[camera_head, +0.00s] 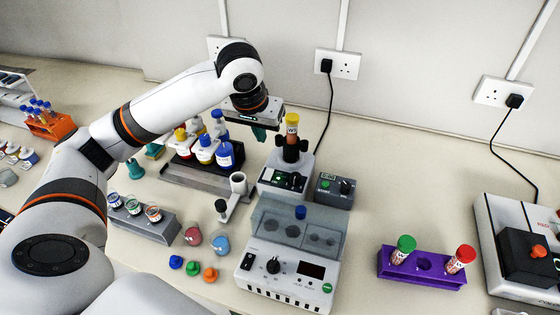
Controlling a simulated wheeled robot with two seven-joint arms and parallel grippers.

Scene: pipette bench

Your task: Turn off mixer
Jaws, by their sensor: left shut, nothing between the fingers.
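The mixer (270,190) is a grey-white unit with a black top holder and a dark front panel with a knob and a small green light. An upright tube with an orange-yellow cap (292,120) stands in its holder. A small grey box (327,194) with a display reading about 0:00, a green button and a black knob sits against its right side. My left gripper (259,134) points down above and behind the mixer's left side, shut and empty, apart from the panel. The arm hides part of the rack behind it. My right gripper is not in view.
A rack of bottles (178,178) stands left of the mixer. A grey heater block (262,270) with a clear lid stands in front. A purple tube rack (430,277) is at right, beside a white device (490,235).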

